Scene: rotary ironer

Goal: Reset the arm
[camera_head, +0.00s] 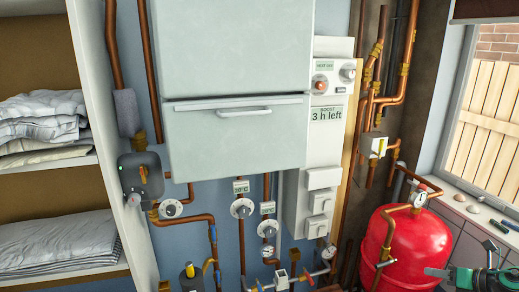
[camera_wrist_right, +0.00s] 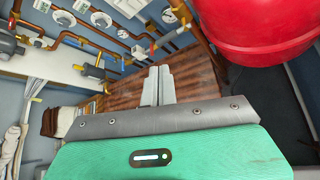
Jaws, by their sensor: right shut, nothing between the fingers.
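My right gripper (camera_head: 434,272) shows at the lower right edge of the head view, with its green and dark wrist, in front of the red tank's (camera_head: 408,240) right side. In the right wrist view its two pale fingers (camera_wrist_right: 158,84) lie together, shut and empty, over the wooden floor (camera_wrist_right: 185,85). The red tank also shows at the top right there (camera_wrist_right: 265,25), apart from the fingers. My left gripper is in neither view.
A white boiler cabinet (camera_head: 235,135) hangs on the wall beside a control panel (camera_head: 325,115) reading "3 h left". Copper pipes with dials (camera_head: 242,208) run below it. Shelves with folded linen (camera_head: 60,240) stand at left. A window (camera_head: 492,115) with a sill is at right.

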